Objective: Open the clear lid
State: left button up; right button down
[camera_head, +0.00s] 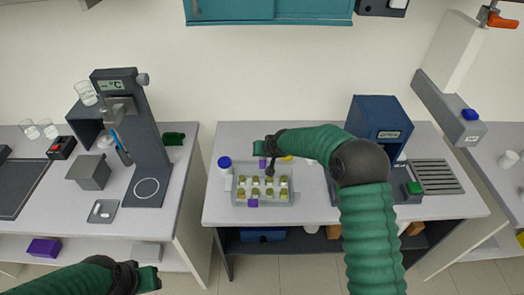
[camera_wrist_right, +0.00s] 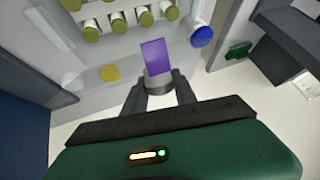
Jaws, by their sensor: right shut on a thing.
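A grey tray (camera_head: 262,200) with several olive-capped vials stands on the middle bench. A clear lid is hard to make out against it. A purple tab (camera_head: 260,148) shows at the tray's back edge, and a second purple piece (camera_head: 252,203) at its front. My right gripper (camera_head: 270,169) is over the back of the tray. In the right wrist view my right gripper (camera_wrist_right: 158,88) is shut at the base of the upright purple tab (camera_wrist_right: 155,57). The tab's join to the lid is hidden. My left gripper (camera_head: 150,278) is low at the left, away from the tray.
A blue-capped bottle (camera_head: 224,165) stands just left of the tray. A blue device (camera_head: 378,122) stands to the right behind my arm. A yellow piece (camera_wrist_right: 109,73) lies near the tray. A gap separates the left bench (camera_head: 150,222) from this one.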

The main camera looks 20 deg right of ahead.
jog(key=shift+w+d+r, duration=0.1)
jog(key=shift+w+d, duration=0.1)
jog(key=shift+w, duration=0.35)
jog(key=shift+w+d+r, duration=0.1)
jog(key=shift+w+d, duration=0.05)
jog(key=shift+w, duration=0.35)
pick_arm(q)
jog(key=shift+w, duration=0.3)
pick_arm(e)
jog(key=shift+s+a+r, duration=0.15)
jog(key=shift+s+a, duration=0.05)
pick_arm(q)
jog(key=shift+w+d, duration=0.1)
jog(key=shift+w, duration=0.05)
pick_arm(e)
jog(key=shift+w+d, duration=0.1)
jog(key=c, duration=1)
grip_release()
